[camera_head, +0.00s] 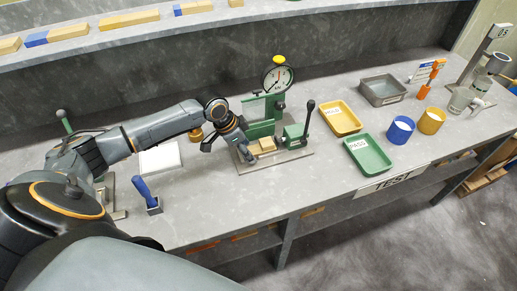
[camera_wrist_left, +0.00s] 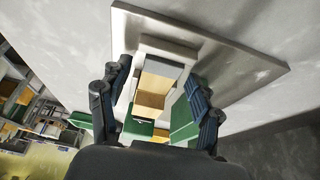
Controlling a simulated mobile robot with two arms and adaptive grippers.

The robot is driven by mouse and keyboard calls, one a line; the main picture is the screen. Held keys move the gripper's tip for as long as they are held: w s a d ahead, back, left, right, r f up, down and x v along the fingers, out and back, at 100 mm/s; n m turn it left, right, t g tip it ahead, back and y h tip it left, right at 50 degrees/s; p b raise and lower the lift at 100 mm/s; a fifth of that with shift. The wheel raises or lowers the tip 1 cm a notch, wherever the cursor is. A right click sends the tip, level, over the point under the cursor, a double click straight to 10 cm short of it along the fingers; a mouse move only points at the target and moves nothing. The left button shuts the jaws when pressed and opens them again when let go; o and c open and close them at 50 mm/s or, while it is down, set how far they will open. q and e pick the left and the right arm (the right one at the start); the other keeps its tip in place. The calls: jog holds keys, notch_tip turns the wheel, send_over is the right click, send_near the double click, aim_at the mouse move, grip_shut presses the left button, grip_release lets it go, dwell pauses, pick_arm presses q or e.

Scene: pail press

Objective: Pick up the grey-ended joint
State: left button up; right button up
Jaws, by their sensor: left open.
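A wooden joint (camera_head: 263,146) lies on the press's base, in front of the green press (camera_head: 262,117). In the left wrist view the joint (camera_wrist_left: 154,90) is a pale and brown wooden block, with a greyish piece (camera_wrist_left: 163,67) at its upper end. My left gripper (camera_head: 230,148) is just left of the joint in the head view. In the left wrist view my left gripper (camera_wrist_left: 158,76) is open, with a finger on each side of the joint. I cannot tell whether either finger touches it. My right gripper is in neither view.
A dial gauge (camera_head: 278,78) tops the press, and a black-knobbed lever (camera_head: 309,117) stands at its right. A yellow tray (camera_head: 341,119) and green tray (camera_head: 367,155) lie further right. A blue-handled tool (camera_head: 147,196) stands near the front left edge. The front middle bench is clear.

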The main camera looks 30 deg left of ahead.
pick_arm(q)
jog(key=c, duration=1.3)
jog(key=shift+o, duration=0.2)
